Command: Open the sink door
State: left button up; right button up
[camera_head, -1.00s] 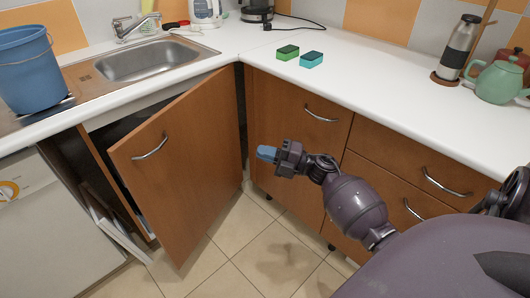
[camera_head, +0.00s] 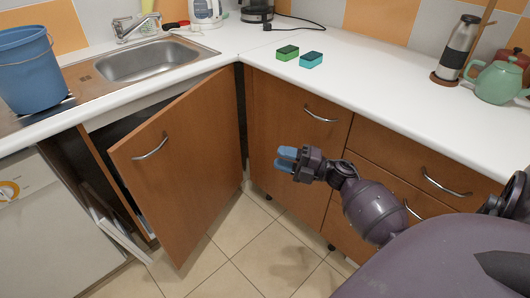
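The sink door (camera_head: 190,170) is a brown wooden panel under the sink. It stands swung well out from the cabinet, with a dark gap showing at its left. Its curved metal handle (camera_head: 151,149) is on the upper left of the panel. My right gripper (camera_head: 284,159) is to the right of the door, in front of the corner cabinet door. Its two blue fingertips are apart with nothing between them, and it does not touch the sink door or its handle. My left gripper is not in view.
The sink (camera_head: 150,60) is set in the white countertop (camera_head: 365,85). A blue bucket (camera_head: 27,70) stands at the left. A white appliance (camera_head: 45,225) is left of the opening. Drawers (camera_head: 420,175) are at the right. The tiled floor (camera_head: 235,255) ahead is clear.

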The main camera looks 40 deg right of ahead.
jog(key=shift+v, duration=2.7)
jog(key=shift+c, duration=0.5)
